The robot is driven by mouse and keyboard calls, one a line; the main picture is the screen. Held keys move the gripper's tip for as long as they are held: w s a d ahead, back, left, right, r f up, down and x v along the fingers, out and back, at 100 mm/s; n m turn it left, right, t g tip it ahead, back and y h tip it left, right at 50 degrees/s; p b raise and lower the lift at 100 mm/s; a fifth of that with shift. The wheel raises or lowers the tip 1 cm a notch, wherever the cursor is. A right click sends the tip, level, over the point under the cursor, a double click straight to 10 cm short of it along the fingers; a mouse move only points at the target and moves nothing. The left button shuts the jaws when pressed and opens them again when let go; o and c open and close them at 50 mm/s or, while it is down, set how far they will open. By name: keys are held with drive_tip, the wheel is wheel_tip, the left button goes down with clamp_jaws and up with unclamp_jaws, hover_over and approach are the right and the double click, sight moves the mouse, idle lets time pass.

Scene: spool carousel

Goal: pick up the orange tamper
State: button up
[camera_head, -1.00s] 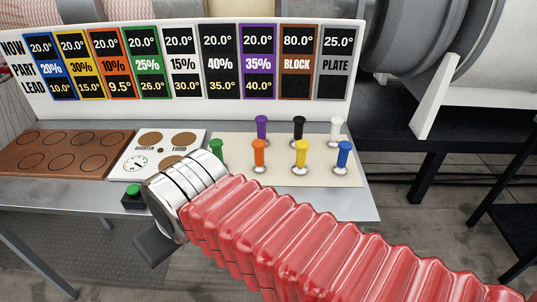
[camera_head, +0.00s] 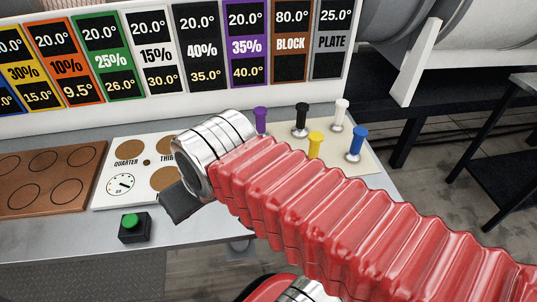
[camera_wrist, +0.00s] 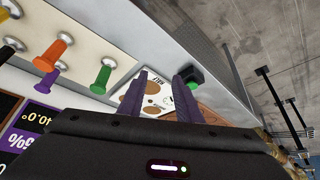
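The orange tamper (camera_wrist: 52,52) stands on a pale board in the upper left of the wrist view, with a silvery base. It is hidden behind my red-sleeved arm in the head view. My gripper (camera_wrist: 165,75) has its two fingers apart with nothing held between them. It is to the right of the orange tamper in the wrist view, clear of it, with the green tamper (camera_wrist: 102,77) between. A purple tamper (camera_wrist: 48,83) stands beside them. In the head view only a dark part of my gripper (camera_head: 180,203) shows, beyond the silver wrist.
Black (camera_head: 301,118), white (camera_head: 341,112), yellow (camera_head: 315,145) and blue (camera_head: 358,140) tampers share the pale board (camera_head: 372,166). A brown board (camera_head: 48,203) with round recesses, a white gauge panel (camera_head: 100,196) and a green button box (camera_head: 132,228) lie left. A sign panel (camera_head: 60,120) stands behind.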

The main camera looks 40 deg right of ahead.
drive_tip(key=shift+o, duration=0.2)
drive_tip(key=shift+o, duration=0.8)
drive_tip(key=shift+w, duration=0.1)
drive_tip(key=o, duration=0.3)
drive_tip(key=shift+d+f+m, duration=0.15)
drive_tip(key=shift+d+m, duration=0.2)
drive_tip(key=shift+m, duration=0.15)
drive_tip(key=shift+o, duration=0.8)
drive_tip(key=w+d+f+m+g+y, duration=0.1)
drive_tip(key=d+f+m+g+y, duration=0.1)
drive_tip(key=d+m, duration=0.4)
drive_tip(key=f+m+g, duration=0.1)
drive_tip(key=m, duration=0.1)
drive_tip(key=shift+w+m+y, duration=0.4)
drive_tip(key=d+f+m+t+y, duration=0.1)
drive_tip(key=d+m+t+y, duration=0.3)
drive_tip(key=d+m, duration=1.5)
drive_tip(key=d+t, duration=0.4)
drive_tip(key=d, duration=0.3)
drive_tip(key=shift+s+d+f+m+t+y, duration=0.15)
drive_tip(key=shift+s+m+t+y, duration=0.15)
drive_tip(key=shift+t, duration=0.1)
